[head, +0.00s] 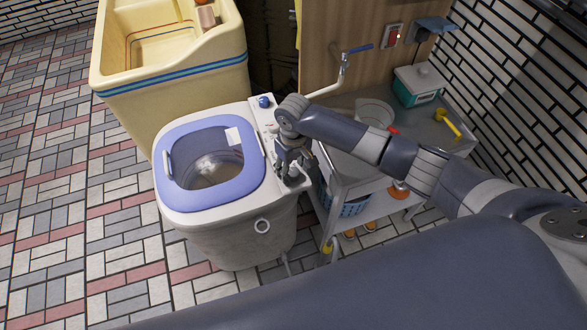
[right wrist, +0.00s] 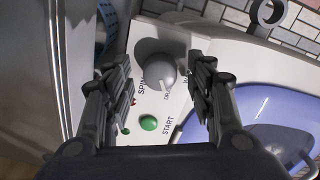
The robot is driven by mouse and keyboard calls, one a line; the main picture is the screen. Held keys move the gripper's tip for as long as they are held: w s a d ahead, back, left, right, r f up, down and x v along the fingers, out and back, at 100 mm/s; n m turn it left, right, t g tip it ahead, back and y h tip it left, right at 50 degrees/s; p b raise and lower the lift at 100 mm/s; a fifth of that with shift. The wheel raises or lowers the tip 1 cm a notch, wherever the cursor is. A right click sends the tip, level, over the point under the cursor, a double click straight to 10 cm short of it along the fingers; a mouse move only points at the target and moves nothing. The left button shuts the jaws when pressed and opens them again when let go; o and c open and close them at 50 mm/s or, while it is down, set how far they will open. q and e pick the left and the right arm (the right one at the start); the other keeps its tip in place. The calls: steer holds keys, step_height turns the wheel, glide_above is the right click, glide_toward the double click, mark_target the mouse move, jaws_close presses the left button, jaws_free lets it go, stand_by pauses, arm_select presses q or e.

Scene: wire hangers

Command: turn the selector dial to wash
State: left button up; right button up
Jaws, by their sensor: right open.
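The washing machine (head: 209,215) stands with its purple-blue lid (head: 182,132) on top and a white control panel along its right side. The grey selector dial (right wrist: 156,72) shows in the right wrist view, with a white pointer line near the printed words. SPIN is readable; other labels are partly hidden or small. A green button (right wrist: 148,123) sits by START. My right gripper (head: 290,178) is over the panel. In the right wrist view its fingers (right wrist: 160,85) are open, one on each side of the dial, with visible gaps. Contact cannot be told. The left gripper is not in view.
A cream sink (head: 175,79) stands behind the machine. A metal trolley (head: 345,165) on the right bears a teal-and-white box (head: 418,84) and a yellow tool (head: 447,122). A blue knob (head: 264,101) is at the panel's far end. The tiled floor at left is clear.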

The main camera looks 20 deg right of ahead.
steer(key=shift+f, duration=0.3)
steer(key=c, duration=1.1)
steer(key=shift+o, duration=0.2)
